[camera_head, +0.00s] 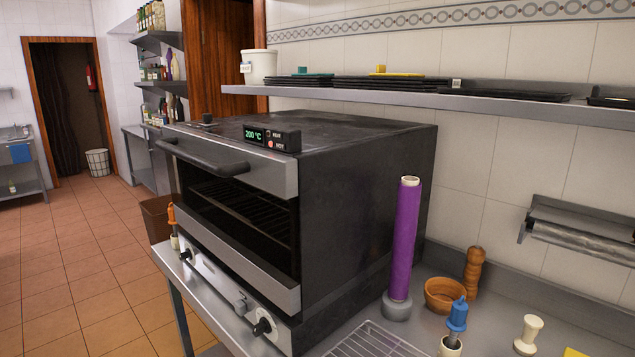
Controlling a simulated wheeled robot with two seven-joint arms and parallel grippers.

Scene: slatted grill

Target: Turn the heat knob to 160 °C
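A dark oven (365,190) with a steel front stands on the steel counter. A small black control box (285,147) sits at its top front edge. Its green display (254,135) reads 200 °C, and two small round marks or buttons with labels too small to read surely are beside it. Low on the front panel are a black knob (262,326) at the near right end and another black knob (186,255) at the far left. A grey round part (240,306) lies between them. I cannot tell which one is the heat knob. Neither gripper is in view.
The oven's handle bar (205,158) juts out at the front. Right of the oven stand a purple roll (405,238), a wooden bowl (443,294), a pepper mill (473,270) and a blue-handled tool (457,318). A wire rack (368,342) lies in front. The floor at left is clear.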

